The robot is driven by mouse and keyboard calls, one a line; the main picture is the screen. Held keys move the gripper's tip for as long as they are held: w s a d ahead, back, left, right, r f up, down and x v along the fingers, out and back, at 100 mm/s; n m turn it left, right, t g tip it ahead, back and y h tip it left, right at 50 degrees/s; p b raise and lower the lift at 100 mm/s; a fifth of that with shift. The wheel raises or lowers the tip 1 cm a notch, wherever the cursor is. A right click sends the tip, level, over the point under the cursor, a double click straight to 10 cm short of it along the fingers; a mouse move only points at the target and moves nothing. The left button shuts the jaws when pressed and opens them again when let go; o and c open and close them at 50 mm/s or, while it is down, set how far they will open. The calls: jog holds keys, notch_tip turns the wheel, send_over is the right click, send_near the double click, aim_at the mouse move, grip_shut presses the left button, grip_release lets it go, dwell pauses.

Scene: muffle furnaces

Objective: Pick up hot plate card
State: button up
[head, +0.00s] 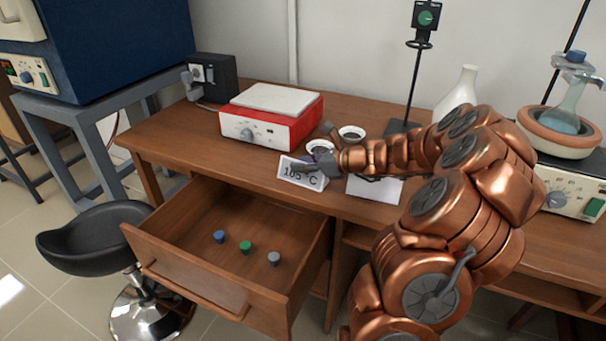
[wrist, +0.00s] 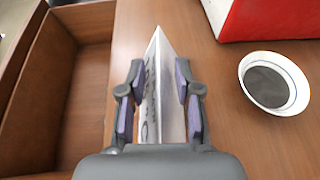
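The hot plate card (head: 302,174) is a white folded tent card reading "105 °C". It stands upright on the desk in front of the red and white hot plate (head: 270,115). In the wrist view the card (wrist: 162,85) stands between the two fingers of my gripper (wrist: 160,95), seen from above along its fold. The fingers are apart, one on each side of the card, with a narrow gap at the left; firm contact does not show. In the head view my gripper (head: 318,164) is at the card's right end, partly hidden by the card and my arm.
An open drawer (head: 190,262) with several coloured caps lies below the desk's front edge. Small white bowls (head: 351,133) stand behind my gripper, one close at right in the wrist view (wrist: 273,83). Another white card (head: 375,189) stands under my arm. A stool (head: 95,238) is at left.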

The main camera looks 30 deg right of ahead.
jog(key=c, duration=0.4)
jog(key=shift+r, duration=0.1)
jog(key=shift+r+p, duration=0.35)
jog(key=shift+r, duration=1.25)
jog(key=shift+a+r, duration=0.2)
jog(key=shift+r, duration=0.05)
jog(key=s+a, duration=0.1)
jog(key=a, duration=0.4)
jog(key=s+a, duration=0.2)
jog(key=a, duration=0.3)
jog(key=s+a+r, duration=0.1)
jog(key=a, duration=0.4)
jog(key=shift+s+r, duration=0.1)
jog(key=shift+s, duration=0.15)
jog(key=shift+w+a+r+m+t+h+p, duration=0.15)
jog(key=shift+w+a+r+m+h+p, duration=1.65)
jog(key=shift+r+p, duration=1.25)
jog(key=shift+w+a+r+m+t+h+p, duration=0.1)
jog(key=shift+w+a+r+m+h+p, duration=1.25)
jog(key=shift+w+r+p, duration=1.6)
jog(key=shift+w+a+r+m+t+h+p, duration=0.15)
jog(key=shift+w+a+r+m+h+p, duration=1.55)
jog(key=shift+r, duration=2.1)
jog(key=shift+s+d+n+p, duration=0.45)
jog(key=shift+p, duration=0.3)
